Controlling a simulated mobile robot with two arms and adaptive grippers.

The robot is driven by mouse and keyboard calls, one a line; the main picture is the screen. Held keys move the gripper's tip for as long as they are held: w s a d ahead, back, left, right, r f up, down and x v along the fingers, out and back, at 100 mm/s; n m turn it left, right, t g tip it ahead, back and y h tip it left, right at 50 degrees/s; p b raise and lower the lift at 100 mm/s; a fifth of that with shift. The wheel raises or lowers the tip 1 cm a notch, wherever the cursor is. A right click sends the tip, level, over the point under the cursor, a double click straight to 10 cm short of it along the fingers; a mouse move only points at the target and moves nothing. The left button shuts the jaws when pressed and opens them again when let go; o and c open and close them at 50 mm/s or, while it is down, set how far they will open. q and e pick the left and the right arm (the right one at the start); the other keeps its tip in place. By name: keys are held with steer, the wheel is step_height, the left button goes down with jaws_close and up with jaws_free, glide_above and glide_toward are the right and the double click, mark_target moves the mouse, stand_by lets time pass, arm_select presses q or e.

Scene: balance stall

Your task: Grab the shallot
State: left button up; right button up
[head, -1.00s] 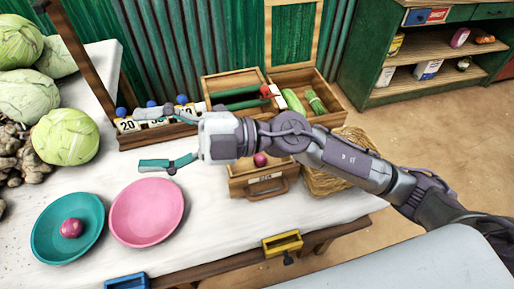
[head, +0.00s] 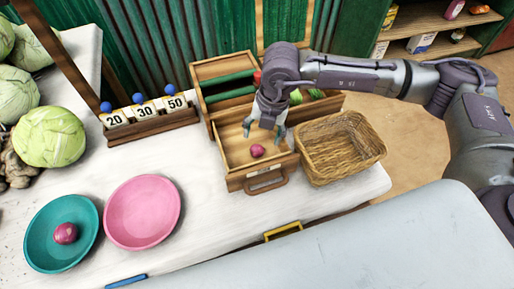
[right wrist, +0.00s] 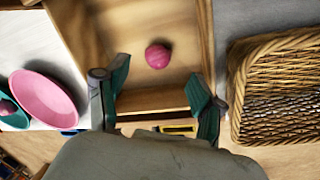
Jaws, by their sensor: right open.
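A small pink-purple shallot (head: 257,150) lies on the floor of an open wooden drawer box (head: 236,163); in the right wrist view the shallot (right wrist: 158,56) sits beyond and between the open fingers. My right gripper (head: 264,132) is open and empty, pointing down over the drawer, above the shallot and apart from it. Its two teal fingers (right wrist: 160,100) stand wide apart in the right wrist view. A second, larger pink-purple shallot-like piece (head: 65,233) lies in the teal bowl (head: 40,256) at the left. My left gripper is not in view.
A pink bowl (head: 142,212) stands beside the teal one. An empty wicker basket (head: 340,148) is close to the drawer's right side. Number weights (head: 145,112) stand in a rack, and cabbages (head: 50,136) lie at left. The table's middle is clear.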

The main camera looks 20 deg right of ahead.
mark_target(258, 146)
steer(key=f, duration=0.4)
steer(key=a+f+p, duration=0.1)
steer(key=f, duration=0.1)
steer(key=shift+w+f, duration=0.2)
steer(key=shift+w, duration=0.05)
steer(key=shift+c, duration=0.2)
steer(key=c, duration=1)
